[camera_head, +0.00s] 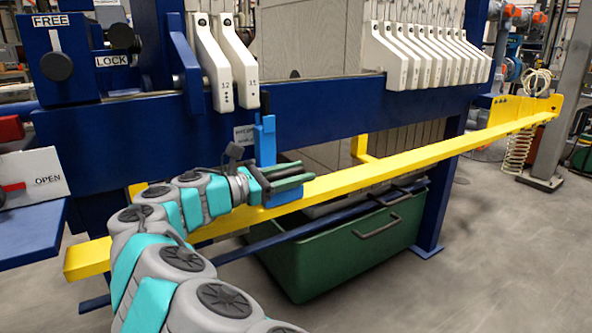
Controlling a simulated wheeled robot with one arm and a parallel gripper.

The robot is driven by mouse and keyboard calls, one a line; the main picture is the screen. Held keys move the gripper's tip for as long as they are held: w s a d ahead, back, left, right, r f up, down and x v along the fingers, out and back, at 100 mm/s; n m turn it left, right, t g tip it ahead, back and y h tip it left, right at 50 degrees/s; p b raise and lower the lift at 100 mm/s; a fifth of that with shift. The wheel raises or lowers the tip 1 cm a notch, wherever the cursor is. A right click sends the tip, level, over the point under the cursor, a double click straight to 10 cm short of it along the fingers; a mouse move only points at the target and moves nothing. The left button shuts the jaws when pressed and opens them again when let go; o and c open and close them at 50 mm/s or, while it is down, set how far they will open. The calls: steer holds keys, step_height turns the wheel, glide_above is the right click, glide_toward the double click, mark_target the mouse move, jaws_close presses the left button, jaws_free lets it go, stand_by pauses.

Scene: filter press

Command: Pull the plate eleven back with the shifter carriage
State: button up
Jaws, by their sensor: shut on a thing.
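The shifter carriage (265,142) is a bright blue upright piece low at the front of the press, by the yellow rail. My gripper (287,178) comes in from the left and is shut on the carriage's lower part; its dark green fingers hide some of it. Two white plate handles hang together at the left on the blue beam. The right one, plate eleven (240,62), seems marked 11, and the left one, plate twelve (211,65), seems marked 12. The carriage's top stands just below and right of plate eleven's handle. I cannot tell whether they touch.
A long yellow rail (400,161) runs along the front. Several white plate handles (425,52) stand grouped at the right, with a gap between the groups. A green bin (335,255) stands below. A blue box with FREE and LOCK labels (62,55) is at left.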

mark_target(269, 180)
steer(key=shift+o, duration=1.2)
steer(key=shift+d+f, duration=0.1)
steer(key=shift+a, duration=0.2)
steer(key=shift+s+a, duration=0.25)
steer(key=shift+a, duration=0.3)
steer(key=v, duration=0.6)
steer(key=shift+s, duration=0.25)
